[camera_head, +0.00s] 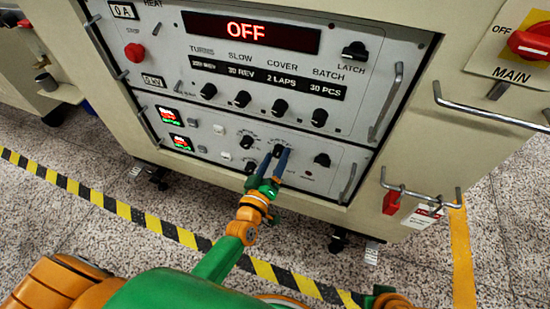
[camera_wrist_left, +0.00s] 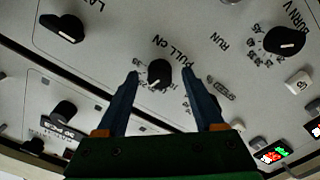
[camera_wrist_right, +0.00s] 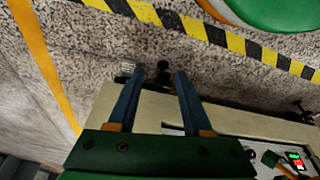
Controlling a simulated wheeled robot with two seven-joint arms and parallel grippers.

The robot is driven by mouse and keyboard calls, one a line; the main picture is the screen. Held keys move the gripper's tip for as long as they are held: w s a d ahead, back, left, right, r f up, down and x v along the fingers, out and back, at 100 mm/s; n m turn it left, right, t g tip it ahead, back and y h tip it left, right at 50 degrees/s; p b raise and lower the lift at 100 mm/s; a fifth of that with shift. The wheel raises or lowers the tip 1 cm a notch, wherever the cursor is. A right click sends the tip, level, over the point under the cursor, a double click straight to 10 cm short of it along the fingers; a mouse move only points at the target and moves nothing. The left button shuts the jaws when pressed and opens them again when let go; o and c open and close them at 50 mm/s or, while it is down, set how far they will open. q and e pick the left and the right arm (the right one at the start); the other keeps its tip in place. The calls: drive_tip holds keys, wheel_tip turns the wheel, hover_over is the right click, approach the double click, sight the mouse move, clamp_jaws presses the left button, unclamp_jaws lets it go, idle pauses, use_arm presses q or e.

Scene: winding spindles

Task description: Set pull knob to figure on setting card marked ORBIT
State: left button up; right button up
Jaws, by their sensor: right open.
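The pull knob (camera_wrist_left: 160,72) is a black round knob with a pointer line, a printed scale and the words PULL CN, seen inverted in the left wrist view. It also shows on the lower grey panel (camera_head: 215,165) in the head view. My left gripper (camera_head: 275,153) is at this panel, its blue fingers open on either side of the knob, apart from it in the left wrist view (camera_wrist_left: 161,73). My right gripper (camera_wrist_right: 159,71) is open and empty, away from the panel, over the cabinet's lower edge and floor. No card reading ORBIT is legible.
The upper panel has a red OFF display (camera_head: 250,30) and several knobs. The BURN V knob (camera_wrist_left: 285,40) is beside the pull knob. Metal handles (camera_head: 490,115) protrude on the right. A small red and white card (camera_head: 424,216) hangs there, unreadable. Striped tape (camera_head: 110,205) crosses the open floor.

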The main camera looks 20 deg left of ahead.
drive_tip(key=shift+s, duration=0.1)
use_arm(q)
drive_tip(key=shift+s+r, duration=0.1)
drive_tip(key=shift+s, duration=0.3)
drive_tip(key=s+p, duration=0.2)
drive_tip(key=s, duration=0.4)
drive_tip(key=shift+s+a, duration=0.15)
use_arm(e)
drive_tip(key=f, duration=0.4)
drive_tip(key=shift+s+d+f, duration=0.1)
drive_tip(key=shift+s+f, duration=0.1)
drive_tip(key=shift+f, duration=0.2)
